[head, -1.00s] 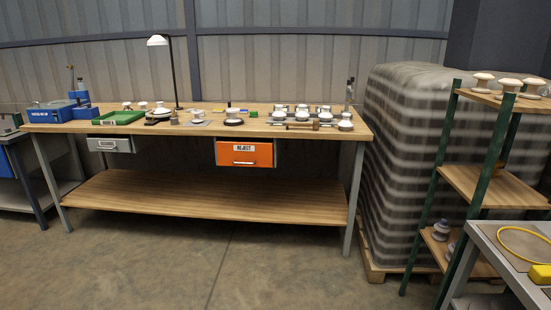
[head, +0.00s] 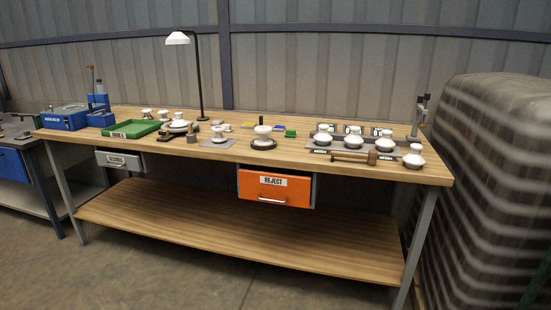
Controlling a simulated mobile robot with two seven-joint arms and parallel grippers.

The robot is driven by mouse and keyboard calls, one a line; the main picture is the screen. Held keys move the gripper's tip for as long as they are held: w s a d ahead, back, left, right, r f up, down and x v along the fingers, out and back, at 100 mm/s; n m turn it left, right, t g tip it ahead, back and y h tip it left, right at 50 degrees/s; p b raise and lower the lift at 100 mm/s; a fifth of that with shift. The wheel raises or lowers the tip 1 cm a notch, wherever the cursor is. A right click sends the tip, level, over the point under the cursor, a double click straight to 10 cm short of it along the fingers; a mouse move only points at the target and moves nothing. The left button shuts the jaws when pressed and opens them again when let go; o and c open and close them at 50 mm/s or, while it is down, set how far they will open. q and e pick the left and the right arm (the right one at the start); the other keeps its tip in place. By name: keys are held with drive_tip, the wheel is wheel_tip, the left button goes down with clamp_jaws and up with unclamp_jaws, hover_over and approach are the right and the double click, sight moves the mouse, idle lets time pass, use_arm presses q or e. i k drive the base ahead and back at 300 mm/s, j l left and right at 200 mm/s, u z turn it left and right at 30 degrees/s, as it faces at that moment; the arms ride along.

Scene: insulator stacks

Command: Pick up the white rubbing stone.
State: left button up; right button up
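I cannot clearly make out the white rubbing stone at this distance. A small pale piece (head: 227,127) lies on the workbench (head: 330,173) just right of a white insulator (head: 218,134) on a grey plate; it is too small to tell what it is. Several white insulators stand on the bench top, one (head: 263,136) on a dark round base near the middle. Neither of my grippers shows in the head view.
A green tray (head: 135,129), blue box (head: 65,117) and lamp (head: 178,39) stand on the bench. A wooden mallet (head: 354,157) lies at the right. An orange REJECT drawer (head: 274,190) hangs below. A wrapped pallet stack (head: 490,190) stands right. The floor in front is clear.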

sight(228, 129)
drive_tip(key=i+l+u, duration=0.2)
drive_tip(key=i+u, duration=0.15)
drive_tip(key=i+l+u, duration=0.3)
drive_tip(key=i, duration=0.25)
drive_tip(key=i+j+z, duration=0.1)
drive_tip(key=z, duration=0.85)
drive_tip(key=i+j+z, duration=0.1)
drive_tip(key=j+z, duration=0.55)
drive_tip(key=j, duration=0.25)
drive_tip(key=j+z, duration=0.3)
drive_tip(key=j, duration=1.55)
drive_tip(key=k+z, duration=0.05)
